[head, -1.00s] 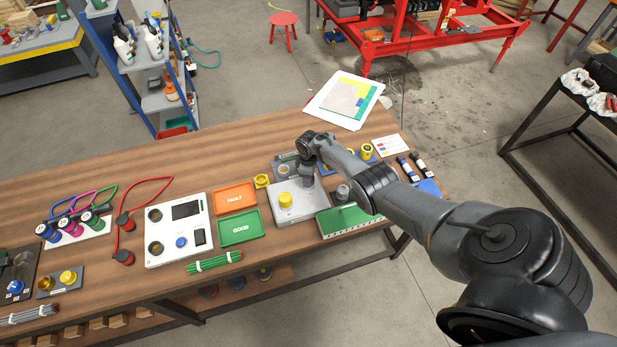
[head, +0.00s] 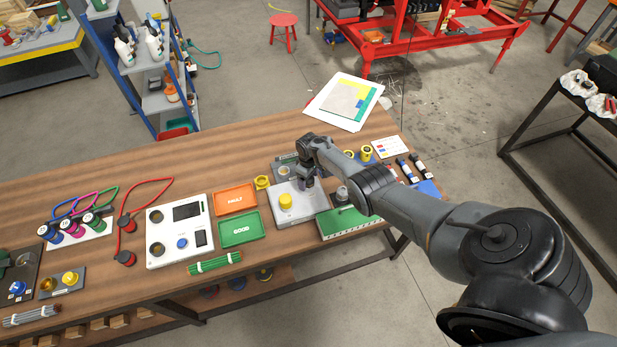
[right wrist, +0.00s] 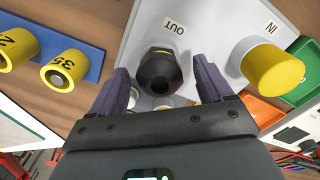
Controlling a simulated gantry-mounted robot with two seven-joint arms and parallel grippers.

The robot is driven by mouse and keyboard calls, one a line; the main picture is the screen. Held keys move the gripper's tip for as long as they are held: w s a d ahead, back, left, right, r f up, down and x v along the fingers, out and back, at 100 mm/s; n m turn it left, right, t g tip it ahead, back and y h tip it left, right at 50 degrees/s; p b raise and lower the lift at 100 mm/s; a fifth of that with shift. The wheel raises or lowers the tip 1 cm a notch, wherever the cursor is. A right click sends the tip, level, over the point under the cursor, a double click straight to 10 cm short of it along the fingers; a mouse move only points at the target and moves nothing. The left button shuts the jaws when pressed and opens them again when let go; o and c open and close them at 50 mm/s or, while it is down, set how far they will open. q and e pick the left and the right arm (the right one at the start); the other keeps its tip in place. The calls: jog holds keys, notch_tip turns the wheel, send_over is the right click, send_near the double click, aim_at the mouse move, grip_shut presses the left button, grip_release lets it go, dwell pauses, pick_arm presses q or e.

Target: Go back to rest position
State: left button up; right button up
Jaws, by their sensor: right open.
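My right gripper (head: 307,184) hangs over the light grey block (head: 312,207) on the bench. In the right wrist view its two purple-grey fingers (right wrist: 163,85) are spread apart, one on each side of a black fitting (right wrist: 159,72) at the block's OUT label. Gaps show between the fitting and both fingers. A yellow cap (head: 286,201) stands at the block's left, beside the IN label, and shows in the wrist view (right wrist: 272,66). My left gripper is in neither view.
An orange FAULT tray (head: 235,198) and a green GOOD tray (head: 240,229) lie left of the block. A green board (head: 345,222) with a grey part on it is close on the right. Yellow numbered cylinders (right wrist: 65,68) stand nearby. The bench front edge is close.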

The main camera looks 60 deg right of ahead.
jog(key=m, duration=0.5)
jog(key=c, duration=1)
jog(key=n, duration=0.4)
jog(key=shift+d+n, duration=0.1)
jog(key=shift+n, duration=0.2)
jog(key=shift+c, duration=0.4)
jog(key=n, duration=0.2)
jog(key=shift+f+n+b, duration=0.1)
jog(key=shift+n+b, duration=0.3)
jog(key=shift+n, duration=0.8)
jog(key=o, duration=1.1)
